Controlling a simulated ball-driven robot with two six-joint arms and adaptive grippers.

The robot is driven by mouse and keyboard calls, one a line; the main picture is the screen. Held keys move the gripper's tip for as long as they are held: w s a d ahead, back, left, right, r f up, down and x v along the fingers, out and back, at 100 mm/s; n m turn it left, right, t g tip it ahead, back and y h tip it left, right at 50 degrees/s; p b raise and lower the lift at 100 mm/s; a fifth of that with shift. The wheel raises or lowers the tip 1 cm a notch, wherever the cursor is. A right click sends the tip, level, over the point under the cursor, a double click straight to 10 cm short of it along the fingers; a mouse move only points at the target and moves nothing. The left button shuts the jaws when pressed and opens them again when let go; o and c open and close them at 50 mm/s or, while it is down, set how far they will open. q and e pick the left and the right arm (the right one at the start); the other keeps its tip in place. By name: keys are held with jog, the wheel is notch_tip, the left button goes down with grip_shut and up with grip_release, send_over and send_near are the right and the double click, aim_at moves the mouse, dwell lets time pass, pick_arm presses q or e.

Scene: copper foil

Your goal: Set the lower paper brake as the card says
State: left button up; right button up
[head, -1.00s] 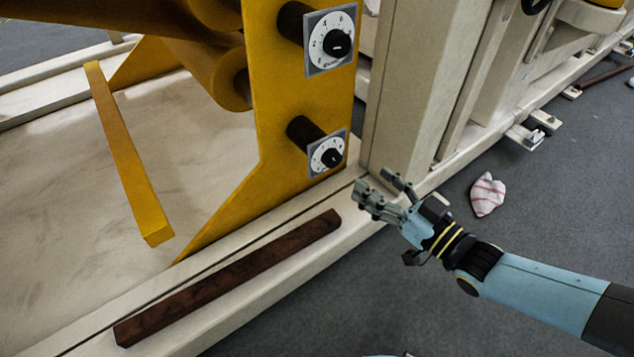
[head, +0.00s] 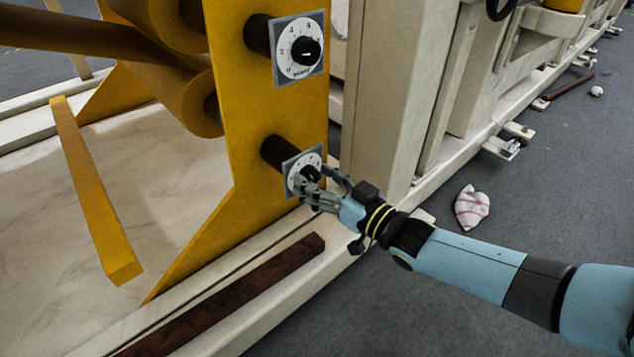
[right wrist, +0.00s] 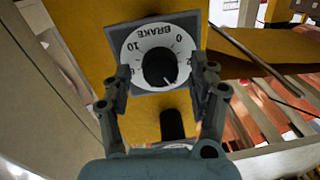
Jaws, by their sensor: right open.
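The lower brake dial (head: 296,175) is a white disc on a grey plate at the yellow side frame, partly hidden by my gripper in the head view. My right gripper (head: 325,192) is open in front of it. In the right wrist view the dial (right wrist: 135,52) appears upside down, with BRAKE, 10 and 0 readable. Its black knob (right wrist: 159,68) lies between the two spread fingers (right wrist: 162,82), with gaps on both sides. A pale mark shows near the knob's lower edge; the exact setting is unclear. No card is visible. My left gripper is out of view.
The upper dial (head: 299,48) sits above on the same yellow frame (head: 240,110). A dark red-brown bar (head: 235,297) lies on the cream rail below. A cream post (head: 385,100) stands to the right. A striped cloth (head: 471,207) lies on the open grey floor.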

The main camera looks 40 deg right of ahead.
jog(key=shift+w, duration=0.1)
jog(key=shift+c, duration=0.4)
jog(key=c, duration=1.1)
jog(key=shift+o, duration=0.2)
